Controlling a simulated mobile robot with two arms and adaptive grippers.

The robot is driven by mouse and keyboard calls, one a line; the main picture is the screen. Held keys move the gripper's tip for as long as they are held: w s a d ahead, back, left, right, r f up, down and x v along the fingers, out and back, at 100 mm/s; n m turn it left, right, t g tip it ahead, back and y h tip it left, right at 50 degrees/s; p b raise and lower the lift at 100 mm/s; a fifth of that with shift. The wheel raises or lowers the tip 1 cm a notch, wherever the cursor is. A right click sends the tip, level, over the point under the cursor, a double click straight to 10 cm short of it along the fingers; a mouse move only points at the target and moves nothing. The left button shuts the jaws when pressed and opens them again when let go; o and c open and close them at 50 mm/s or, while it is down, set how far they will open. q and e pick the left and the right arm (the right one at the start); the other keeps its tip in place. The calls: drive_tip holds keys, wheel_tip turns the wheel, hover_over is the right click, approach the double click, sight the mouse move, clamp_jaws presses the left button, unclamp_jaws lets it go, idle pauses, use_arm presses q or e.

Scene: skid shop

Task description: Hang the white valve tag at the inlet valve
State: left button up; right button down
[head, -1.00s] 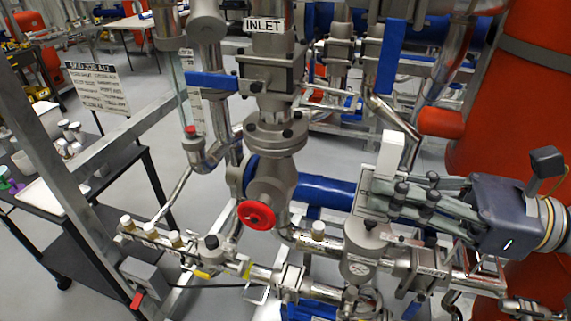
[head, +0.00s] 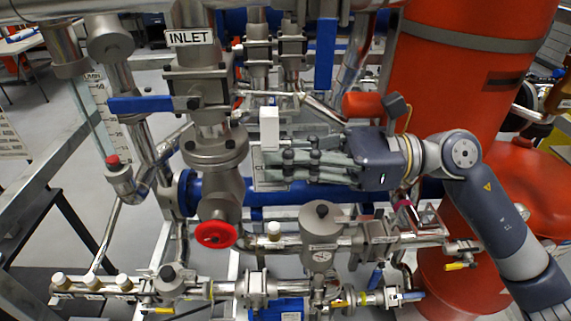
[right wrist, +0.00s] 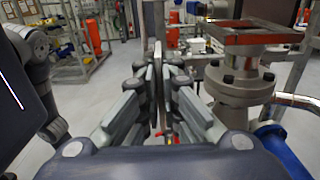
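The inlet valve (head: 197,88) is a steel body with a blue lever handle (head: 140,105) pointing left, below a white INLET label (head: 190,38). My right gripper (head: 278,165) is to the right of and a little below the valve, apart from it. Its fingers are closed on the valve tag (head: 262,182), a thin pale plate with partly hidden lettering and a white block (head: 269,128) at its top. In the right wrist view the tag (right wrist: 158,80) is edge-on between the fingers (right wrist: 158,90). My left gripper is out of view.
A red handwheel (head: 216,234) sticks out below the valve. A glass gauge (head: 103,115) stands left of the inlet pipe. A steel pipe run with a round gauge (head: 322,240) crosses below my gripper. A large orange vessel (head: 440,90) stands behind my right arm.

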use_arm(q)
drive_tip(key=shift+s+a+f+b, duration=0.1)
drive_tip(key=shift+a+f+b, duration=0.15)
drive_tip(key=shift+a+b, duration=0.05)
use_arm(e)
drive_tip(key=shift+w+f, duration=0.3)
drive_tip(key=shift+w, duration=0.55)
drive_tip(key=shift+w+f, duration=0.25)
drive_tip(key=shift+w, duration=0.55)
drive_tip(key=shift+w+f, duration=0.3)
drive_tip(key=shift+w, duration=0.55)
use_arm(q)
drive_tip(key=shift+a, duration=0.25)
